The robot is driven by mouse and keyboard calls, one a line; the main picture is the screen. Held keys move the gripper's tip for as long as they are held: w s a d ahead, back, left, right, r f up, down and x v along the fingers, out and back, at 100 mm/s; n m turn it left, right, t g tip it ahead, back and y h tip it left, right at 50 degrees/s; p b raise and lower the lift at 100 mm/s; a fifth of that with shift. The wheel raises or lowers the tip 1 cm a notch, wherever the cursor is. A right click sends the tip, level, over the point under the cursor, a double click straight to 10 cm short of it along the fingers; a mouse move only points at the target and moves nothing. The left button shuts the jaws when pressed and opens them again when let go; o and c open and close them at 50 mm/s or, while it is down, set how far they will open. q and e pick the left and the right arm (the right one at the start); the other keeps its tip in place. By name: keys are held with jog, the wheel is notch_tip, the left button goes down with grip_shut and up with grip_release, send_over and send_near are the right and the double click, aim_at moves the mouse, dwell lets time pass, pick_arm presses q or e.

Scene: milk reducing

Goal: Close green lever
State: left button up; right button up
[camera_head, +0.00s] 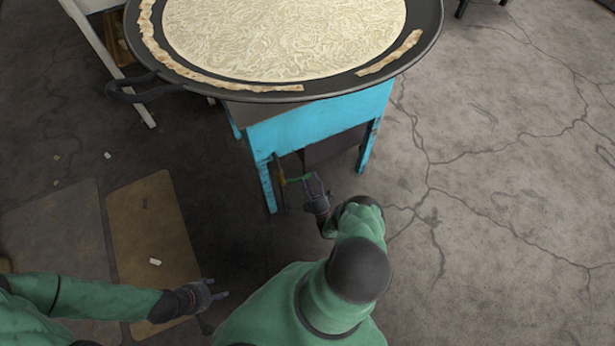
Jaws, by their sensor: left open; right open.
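The green lever (298,179) is a small bar low at the front of the blue stand (318,123), beneath the big pan. My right gripper (315,182) is at the right end of the lever, open, with its fingers around or beside it; I cannot tell whether they touch. My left gripper (220,289) is open and empty at the lower left, over the floor and well away from the lever. The fine detail at the lever is small, and the lever's mount is partly in shadow.
A wide black pan (428,40) with a pale, wrinkled layer rests on the blue stand and overhangs it. Its handle (140,90) sticks out at the left. A tan board (150,225) and a grey board (55,240) lie on the floor.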

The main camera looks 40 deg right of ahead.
jog(key=v, duration=0.5)
jog(key=shift+s+a+f, duration=0.1)
jog(key=shift+s+a, duration=0.05)
jog(key=shift+s, duration=0.1)
dwell(0.4)
